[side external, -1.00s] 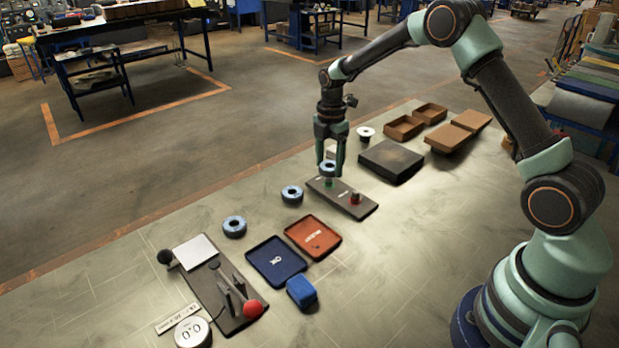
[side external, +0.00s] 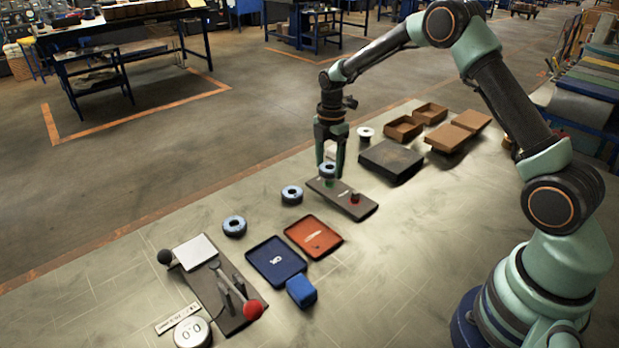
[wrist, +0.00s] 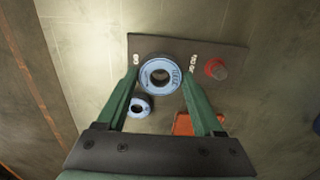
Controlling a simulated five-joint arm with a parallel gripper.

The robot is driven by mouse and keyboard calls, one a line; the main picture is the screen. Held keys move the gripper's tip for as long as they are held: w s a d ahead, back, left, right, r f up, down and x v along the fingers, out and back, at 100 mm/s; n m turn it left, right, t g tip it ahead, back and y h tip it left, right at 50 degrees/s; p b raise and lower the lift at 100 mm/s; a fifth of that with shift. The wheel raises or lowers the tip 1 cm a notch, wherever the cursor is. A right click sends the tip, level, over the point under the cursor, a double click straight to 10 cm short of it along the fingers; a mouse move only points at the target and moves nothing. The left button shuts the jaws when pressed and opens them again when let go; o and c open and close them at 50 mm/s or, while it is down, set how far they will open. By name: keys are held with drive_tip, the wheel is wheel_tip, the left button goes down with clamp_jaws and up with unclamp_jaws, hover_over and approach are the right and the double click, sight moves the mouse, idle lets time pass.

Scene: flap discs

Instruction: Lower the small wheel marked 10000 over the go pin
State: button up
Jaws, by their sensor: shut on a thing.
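My gripper (side external: 330,172) is shut on a small blue-rimmed wheel (side external: 328,170), held level above the dark gauge plate (side external: 322,186). The wheel also shows between the fingers in the wrist view (wrist: 148,84); its print is too small to read surely. The green go pin (side external: 330,183) stands on the plate directly under the wheel, its top close to or inside the bore; I cannot tell which. In the wrist view the wheel covers this pin, beside the GO lettering. The red no-go pin (side external: 355,198) stands at the plate's other end, also in the wrist view (wrist: 215,69).
Two more blue wheels (side external: 292,194) (side external: 234,226) lie on the bench. A blue OK tray (side external: 256,252) and an orange tray (side external: 331,240) are nearby. A dark block (side external: 391,160), brown boxes (side external: 403,128) and a white-topped spool (side external: 365,133) stand beyond the plate.

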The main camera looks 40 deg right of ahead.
drive_tip(key=shift+f, duration=0.6)
idle(0.6)
drive_tip(key=o, duration=1.4)
drive_tip(key=shift+o, duration=0.2)
wheel_tip(320, 180, up, 8)
drive_tip(key=shift+f, duration=0.2)
